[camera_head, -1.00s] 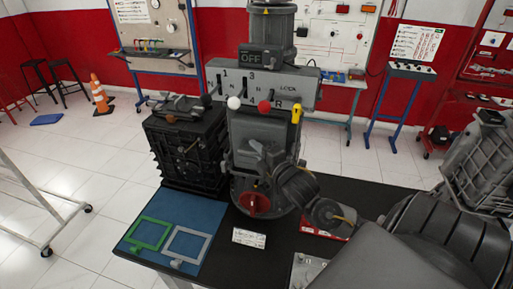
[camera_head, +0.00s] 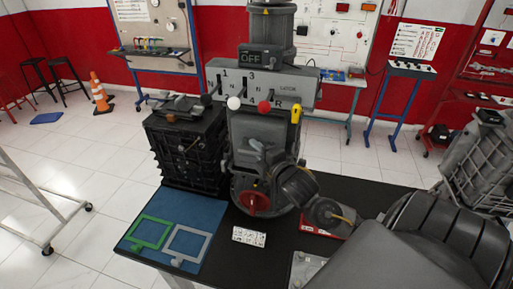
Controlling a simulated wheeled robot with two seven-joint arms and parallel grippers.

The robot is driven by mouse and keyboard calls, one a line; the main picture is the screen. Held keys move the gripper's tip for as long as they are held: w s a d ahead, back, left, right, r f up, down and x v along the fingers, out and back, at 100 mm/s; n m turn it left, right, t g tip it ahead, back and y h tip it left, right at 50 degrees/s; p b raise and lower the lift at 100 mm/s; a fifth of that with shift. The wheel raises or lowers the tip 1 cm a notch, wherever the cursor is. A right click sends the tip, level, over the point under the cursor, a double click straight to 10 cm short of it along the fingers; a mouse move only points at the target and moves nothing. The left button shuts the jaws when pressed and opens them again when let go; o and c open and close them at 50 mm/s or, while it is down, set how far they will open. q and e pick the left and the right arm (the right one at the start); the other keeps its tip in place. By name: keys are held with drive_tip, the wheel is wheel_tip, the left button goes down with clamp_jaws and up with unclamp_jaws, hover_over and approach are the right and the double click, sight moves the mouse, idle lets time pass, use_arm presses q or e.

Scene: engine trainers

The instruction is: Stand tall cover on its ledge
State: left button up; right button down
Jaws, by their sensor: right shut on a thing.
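The tall cover (camera_head: 258,128) looks to be the grey upright plate at the front of the central machine, below its lever panel. It looks roughly upright. My right gripper (camera_head: 262,151) is at the front of this plate, shut on what looks like its small handle; the fingertips are small and partly hidden by my wrist. The ledge cannot be made out clearly; the lower front, above the red knob (camera_head: 255,202), is partly covered by the plate and my arm. I cannot tell if the plate's bottom edge touches anything. My left gripper is not in view.
Levers with white and red balls (camera_head: 265,107) project above the plate. A black ribbed block (camera_head: 185,150) stands left of the machine. Green (camera_head: 151,232) and grey (camera_head: 186,243) frames lie on a blue mat. A white label card (camera_head: 249,237) lies on the black table.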

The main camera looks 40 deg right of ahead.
drive_tip(key=shift+r, duration=0.15)
idle(0.5)
drive_tip(key=shift+f, duration=0.7)
idle(0.7)
drive_tip(key=c, duration=1.4)
unclamp_jaws()
drive_tip(key=shift+s+f, duration=0.1)
drive_tip(key=shift+f, duration=0.1)
drive_tip(key=s+a+b, duration=0.1)
drive_tip(key=s, duration=0.9)
drive_tip(key=shift+s+r, duration=0.15)
drive_tip(key=shift+s, duration=0.2)
